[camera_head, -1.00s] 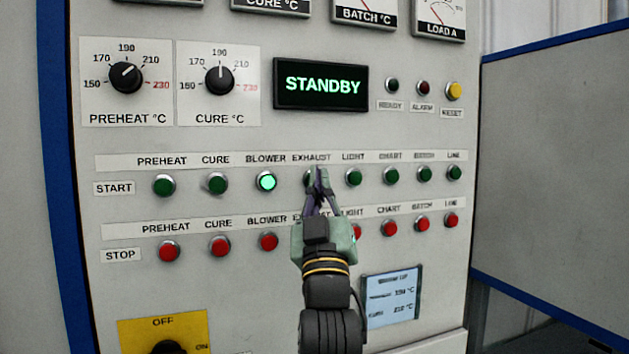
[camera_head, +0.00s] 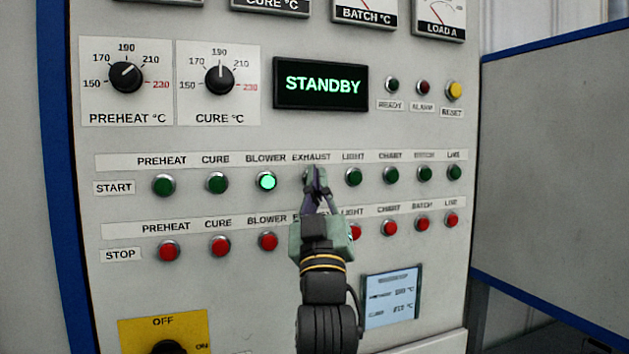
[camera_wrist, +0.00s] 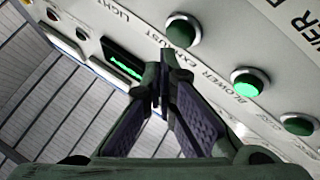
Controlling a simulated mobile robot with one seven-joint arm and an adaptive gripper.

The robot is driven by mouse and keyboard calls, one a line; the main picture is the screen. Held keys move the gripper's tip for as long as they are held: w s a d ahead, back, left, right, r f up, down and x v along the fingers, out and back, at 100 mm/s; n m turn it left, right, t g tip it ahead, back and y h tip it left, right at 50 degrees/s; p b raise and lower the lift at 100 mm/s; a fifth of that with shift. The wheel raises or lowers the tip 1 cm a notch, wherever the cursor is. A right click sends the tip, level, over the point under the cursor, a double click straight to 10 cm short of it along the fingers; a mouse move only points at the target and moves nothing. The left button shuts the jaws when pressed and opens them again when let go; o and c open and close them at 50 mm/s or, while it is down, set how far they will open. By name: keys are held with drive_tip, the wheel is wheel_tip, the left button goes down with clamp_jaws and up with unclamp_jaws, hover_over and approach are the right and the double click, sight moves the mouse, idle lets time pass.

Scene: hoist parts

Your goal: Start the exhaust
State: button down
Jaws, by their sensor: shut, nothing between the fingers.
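The start row holds round buttons under labels. The EXHAUST start button is mostly hidden behind my fingertips in the head view; in the wrist view it is a dark green, unlit button (camera_wrist: 182,28) beyond the fingertips. My gripper (camera_head: 316,173) is shut and empty, pointing up at the panel just below the EXHAUST label (camera_head: 311,157). In the wrist view my gripper (camera_wrist: 162,76) is seen from behind, fingertips together; I cannot tell whether they touch the panel. The BLOWER start button (camera_head: 267,181) next to it is lit bright green.
The LIGHT start button (camera_head: 353,177) is close on the right. The red stop row lies below, with the BLOWER stop button (camera_head: 268,241) left of my gripper and the EXHAUST one hidden behind it. The display (camera_head: 321,84) reads STANDBY. A blue-edged grey panel (camera_head: 560,170) stands at right.

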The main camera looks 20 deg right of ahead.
drive_tip(key=shift+w, duration=0.15)
idle(0.5)
drive_tip(key=shift+w, duration=0.3)
drive_tip(key=shift+w, duration=0.45)
idle(0.7)
drive_tip(key=shift+s, duration=0.85)
drive_tip(key=shift+s, duration=0.15)
drive_tip(key=shift+s, duration=2.4)
